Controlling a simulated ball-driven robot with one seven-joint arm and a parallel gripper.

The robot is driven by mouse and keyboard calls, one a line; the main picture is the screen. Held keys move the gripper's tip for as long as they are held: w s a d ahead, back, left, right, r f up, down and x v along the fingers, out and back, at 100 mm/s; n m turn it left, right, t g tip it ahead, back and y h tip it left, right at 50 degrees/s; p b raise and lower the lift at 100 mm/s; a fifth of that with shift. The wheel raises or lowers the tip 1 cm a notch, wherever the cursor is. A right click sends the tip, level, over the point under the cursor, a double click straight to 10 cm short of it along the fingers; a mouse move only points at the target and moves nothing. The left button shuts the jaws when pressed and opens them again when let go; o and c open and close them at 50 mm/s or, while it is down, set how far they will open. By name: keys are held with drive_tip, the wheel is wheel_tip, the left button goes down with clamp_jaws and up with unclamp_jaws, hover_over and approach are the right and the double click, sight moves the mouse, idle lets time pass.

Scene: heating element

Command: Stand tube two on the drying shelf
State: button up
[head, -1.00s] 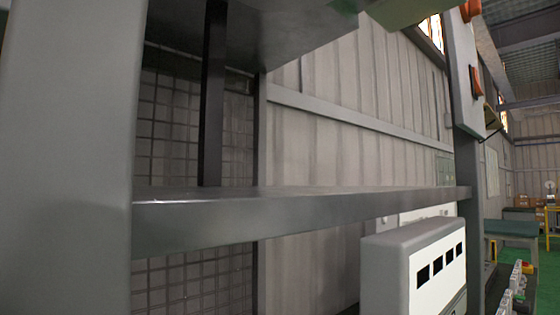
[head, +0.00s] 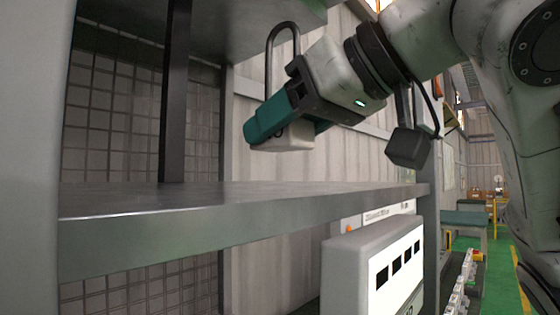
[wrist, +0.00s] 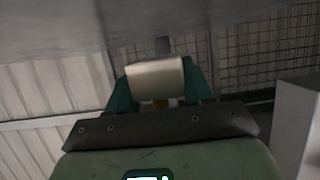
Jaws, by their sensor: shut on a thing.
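The tube (head: 283,38) is a dark U-shaped loop with a pale block (head: 285,138) at its lower end. My gripper (head: 268,122) has teal fingers shut on the tube by its pale block, with the loop standing up roughly upright. In the wrist view, the pale block (wrist: 155,80) shows between the teal fingers; the loop cannot be made out clearly there. The grey metal shelf (head: 240,228) runs across the head view below the gripper. The held tube is above the shelf level and apart from it. I see no number on the tube.
An upper panel (head: 240,25) overhangs the shelf. A dark post (head: 175,90) and wire mesh (head: 110,110) stand at the left rear. A thick grey upright (head: 30,150) is at the left edge. A white slotted box (head: 380,262) sits below right. The visible shelf top is bare.

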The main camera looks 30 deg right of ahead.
sight(299, 149)
drive_tip(key=shift+w+f, duration=0.25)
drive_tip(key=shift+f, duration=1.65)
drive_tip(key=shift+f, duration=0.15)
drive_tip(key=o, duration=1.2)
drive_tip(key=shift+c, duration=0.2)
drive_tip(key=shift+r, duration=0.25)
drive_tip(key=v, duration=1.2)
